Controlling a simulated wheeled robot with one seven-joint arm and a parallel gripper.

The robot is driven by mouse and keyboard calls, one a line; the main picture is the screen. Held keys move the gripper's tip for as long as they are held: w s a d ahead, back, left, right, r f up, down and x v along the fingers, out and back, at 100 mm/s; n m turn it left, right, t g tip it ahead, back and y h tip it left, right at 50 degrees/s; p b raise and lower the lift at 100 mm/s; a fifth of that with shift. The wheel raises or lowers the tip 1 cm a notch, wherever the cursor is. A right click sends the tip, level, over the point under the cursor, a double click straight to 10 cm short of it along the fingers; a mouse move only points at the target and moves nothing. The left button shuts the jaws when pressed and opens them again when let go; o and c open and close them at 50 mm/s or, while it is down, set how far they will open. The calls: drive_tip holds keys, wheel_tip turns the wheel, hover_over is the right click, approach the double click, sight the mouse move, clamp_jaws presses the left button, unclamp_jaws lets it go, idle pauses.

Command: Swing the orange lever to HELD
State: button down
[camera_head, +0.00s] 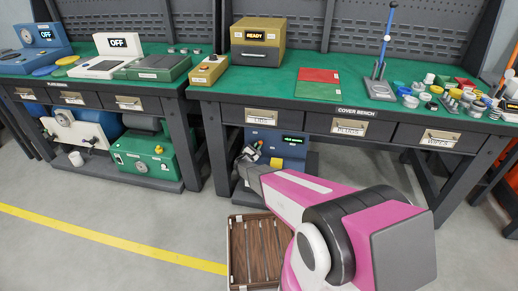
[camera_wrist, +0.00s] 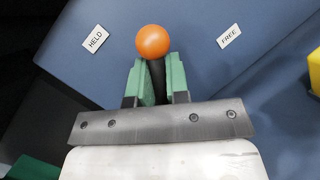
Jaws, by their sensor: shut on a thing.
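The lever's round orange knob (camera_wrist: 153,41) sits at the top of a dark shaft (camera_wrist: 157,80) in the wrist view, against a blue panel. My gripper (camera_wrist: 156,75) has its green fingers shut on the shaft just below the knob. The knob is between the HELD label (camera_wrist: 95,38) on the left and the FREE label (camera_wrist: 230,37) on the right, pointing at neither. In the head view, my gripper is small beside the blue machine (camera_head: 282,135) under the cover bench, and its fingertips are hard to make out.
The cover bench (camera_head: 300,100) with its drawers overhangs the blue machine. A wooden-looking tray (camera_head: 233,250) lies on the floor beside my arm. A yellow part (camera_wrist: 314,72) shows at the wrist view's right edge. A green machine (camera_head: 146,155) stands left, with open floor in front.

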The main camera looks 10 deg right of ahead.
drive_tip(key=n, duration=0.1)
drive_tip(key=a+n+t, duration=0.1)
drive_tip(key=n, duration=0.1)
drive_tip(key=n+t, duration=0.1)
drive_tip(key=shift+w+a+r+y, duration=0.15)
drive_tip(key=shift+w+a+y, duration=0.05)
drive_tip(key=shift+w+y, duration=0.1)
drive_tip(key=shift+w+a+n+t+y, duration=0.1)
drive_tip(key=shift+a+n+t+y, duration=0.15)
drive_tip(key=shift+n, duration=0.55)
drive_tip(key=shift+a+n+t+y, duration=0.1)
drive_tip(key=shift+n+t+y, duration=0.25)
drive_tip(key=shift+n, duration=0.45)
drive_tip(key=shift+w+a+n+t+y, duration=0.1)
drive_tip(key=shift+a+n+t+y, duration=0.15)
drive_tip(key=shift+n, duration=0.55)
drive_tip(key=shift+t, duration=0.25)
drive_tip(key=c, duration=1.1)
unclamp_jaws()
drive_tip(key=shift+c, duration=0.2)
drive_tip(key=shift+r, duration=0.1)
drive_tip(key=shift+s, duration=0.1)
drive_tip(key=shift+s, duration=0.15)
drive_tip(key=v, duration=0.5)
drive_tip(key=shift+s+a, duration=0.15)
drive_tip(key=s+a, duration=0.5)
drive_tip(key=s, duration=0.5)
drive_tip(key=shift+a, duration=0.15)
